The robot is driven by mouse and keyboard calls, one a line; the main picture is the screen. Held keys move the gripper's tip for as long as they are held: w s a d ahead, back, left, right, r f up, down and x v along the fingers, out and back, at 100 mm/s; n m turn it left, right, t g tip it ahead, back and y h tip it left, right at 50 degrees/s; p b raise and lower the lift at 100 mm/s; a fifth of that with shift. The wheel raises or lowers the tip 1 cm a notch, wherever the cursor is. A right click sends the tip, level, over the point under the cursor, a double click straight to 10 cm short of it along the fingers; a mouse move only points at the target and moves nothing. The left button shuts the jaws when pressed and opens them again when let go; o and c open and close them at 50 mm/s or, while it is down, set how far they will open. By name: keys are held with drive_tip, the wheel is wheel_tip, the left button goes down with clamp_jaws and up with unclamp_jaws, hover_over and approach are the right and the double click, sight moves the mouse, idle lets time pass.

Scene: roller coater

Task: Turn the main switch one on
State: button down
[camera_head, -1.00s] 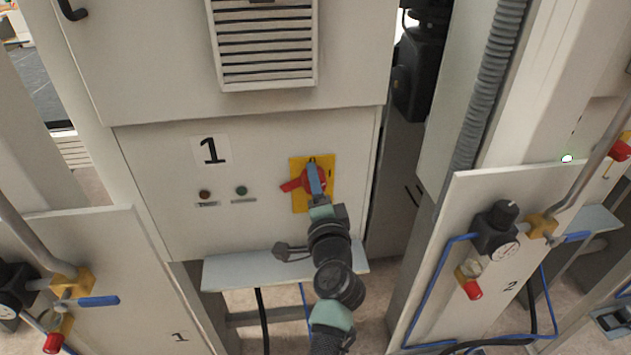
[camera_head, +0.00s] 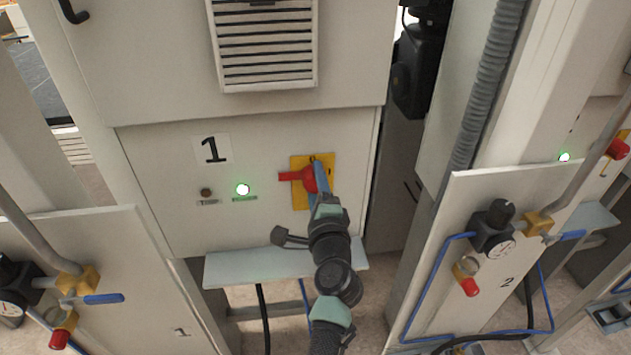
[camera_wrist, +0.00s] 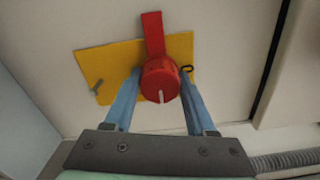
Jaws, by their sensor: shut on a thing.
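The main switch one is a red rotary knob with a handle (camera_head: 296,177) on a yellow plate (camera_head: 300,203), right of the "1" label on the grey cabinet. In the head view its handle points left, nearly level. In the wrist view the red knob (camera_wrist: 160,78) sits between two blue fingers, with its handle pointing up. My gripper (camera_head: 318,175) is shut on the knob, and its fingers hide part of it. A green lamp (camera_head: 243,189) left of the switch is lit. The red lamp (camera_head: 206,193) beside it is dark.
A narrow shelf (camera_head: 225,272) juts out below the cabinet panel, close to my arm. Panels with valves and gauges stand at the left (camera_head: 110,235) and right (camera_head: 425,260). A grey corrugated hose (camera_head: 487,90) runs down at the right.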

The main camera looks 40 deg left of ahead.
drive_tip(key=shift+c, duration=1.1)
unclamp_jaws()
drive_tip(key=b+v, duration=0.2)
drive_tip(key=v, duration=1.1)
drive_tip(key=shift+a, duration=0.1)
